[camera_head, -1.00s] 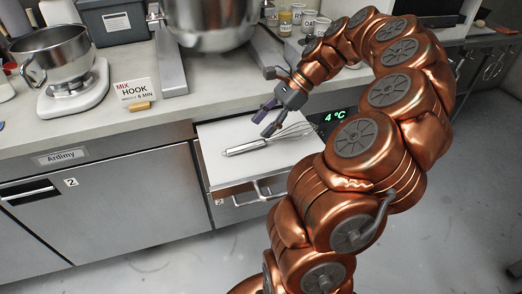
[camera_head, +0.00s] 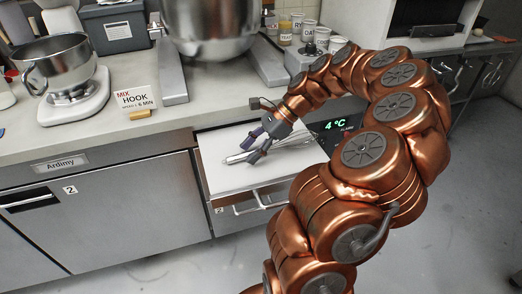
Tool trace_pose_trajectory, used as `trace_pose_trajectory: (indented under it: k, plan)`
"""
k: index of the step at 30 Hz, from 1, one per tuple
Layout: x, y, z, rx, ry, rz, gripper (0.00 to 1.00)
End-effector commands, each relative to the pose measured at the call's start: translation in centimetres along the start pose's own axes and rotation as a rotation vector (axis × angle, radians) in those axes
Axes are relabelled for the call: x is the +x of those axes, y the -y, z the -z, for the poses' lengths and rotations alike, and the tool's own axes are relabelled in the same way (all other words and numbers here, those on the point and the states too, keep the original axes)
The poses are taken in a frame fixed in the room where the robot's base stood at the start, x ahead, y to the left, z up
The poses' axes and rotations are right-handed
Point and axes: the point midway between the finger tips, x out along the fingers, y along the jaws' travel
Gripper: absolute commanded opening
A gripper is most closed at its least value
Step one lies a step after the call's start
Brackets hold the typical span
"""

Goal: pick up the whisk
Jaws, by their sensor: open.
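The whisk (camera_head: 241,157) lies in the open drawer (camera_head: 219,180), on its pale flat bottom or surface. Its metal handle points left and its wire loops point right. My gripper (camera_head: 252,146) is open, with its fingers pointing down and left at the whisk, close over the handle. I cannot tell whether the fingers touch it. My gripper and wrist hide part of the whisk's middle.
A large mixer bowl (camera_head: 212,28) hangs above the counter (camera_head: 95,132), behind the drawer. A kitchen scale (camera_head: 73,103) with a steel bowl (camera_head: 55,62) stands at left. A card (camera_head: 133,97) and several labelled cups (camera_head: 309,33) stand on the counter. The floor in front is clear.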

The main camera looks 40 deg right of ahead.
Motion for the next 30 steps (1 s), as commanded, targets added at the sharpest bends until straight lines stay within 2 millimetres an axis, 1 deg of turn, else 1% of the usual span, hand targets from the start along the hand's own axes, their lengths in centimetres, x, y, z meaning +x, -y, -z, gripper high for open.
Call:
trace_pose_trajectory:
  k: [1,3,9,23,24,30]
  plan:
    - [0.42,0.00,-0.02,0.000,0.001,0.000,0.51]
    - [0.65,0.07,0.00,0.000,0.000,0.004,0.51]
    - [0.63,0.09,0.02,0.000,0.000,0.005,0.50]
    - [0.62,0.07,0.01,0.000,0.000,0.004,0.02]
    - [0.62,0.07,0.01,0.000,0.000,0.004,0.00]
    - [0.62,0.07,0.00,0.000,0.000,0.004,0.00]
